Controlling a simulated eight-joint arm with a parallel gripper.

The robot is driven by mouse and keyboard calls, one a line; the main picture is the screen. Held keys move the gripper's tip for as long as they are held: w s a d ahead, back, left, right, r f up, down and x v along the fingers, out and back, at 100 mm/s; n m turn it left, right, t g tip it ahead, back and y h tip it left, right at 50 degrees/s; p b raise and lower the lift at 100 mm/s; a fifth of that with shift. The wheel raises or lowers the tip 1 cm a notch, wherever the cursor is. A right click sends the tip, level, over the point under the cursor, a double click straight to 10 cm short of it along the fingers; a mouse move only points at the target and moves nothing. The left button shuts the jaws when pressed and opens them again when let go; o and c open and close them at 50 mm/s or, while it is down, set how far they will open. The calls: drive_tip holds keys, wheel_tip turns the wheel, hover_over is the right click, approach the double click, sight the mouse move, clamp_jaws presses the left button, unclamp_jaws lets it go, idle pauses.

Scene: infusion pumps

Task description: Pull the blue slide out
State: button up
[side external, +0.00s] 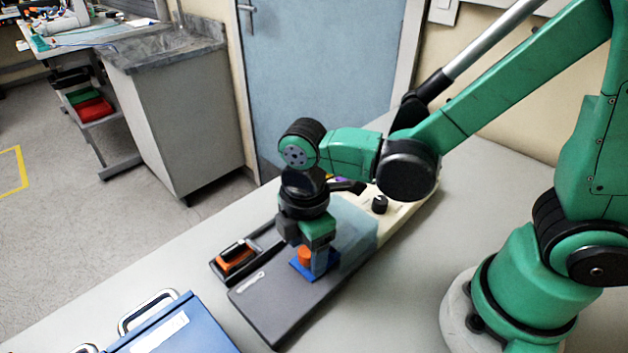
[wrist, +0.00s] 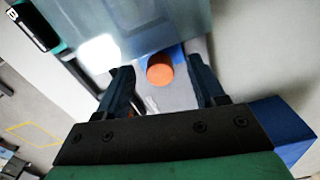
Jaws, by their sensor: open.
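The blue slide (side external: 298,268) is a small flat blue piece with an orange round knob (side external: 305,256) on it, set in the dark grey end of a long pump body (side external: 268,302). My gripper (side external: 312,262) points down over the slide, with its fingers at the knob. In the wrist view the orange knob (wrist: 160,69) lies between the two open fingers, with gaps on both sides. A strip of the blue slide (wrist: 178,54) shows beside the knob. My gripper hides part of the slide in the side view.
A translucent blue-grey block (side external: 352,235) stands on the body just behind my gripper. Beyond it is a cream panel with a black dial (side external: 379,204). A black holder with an orange part (side external: 236,260) lies to the left. A blue case (side external: 170,328) stands at the table's front left.

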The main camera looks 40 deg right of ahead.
clamp_jaws()
idle(1.3)
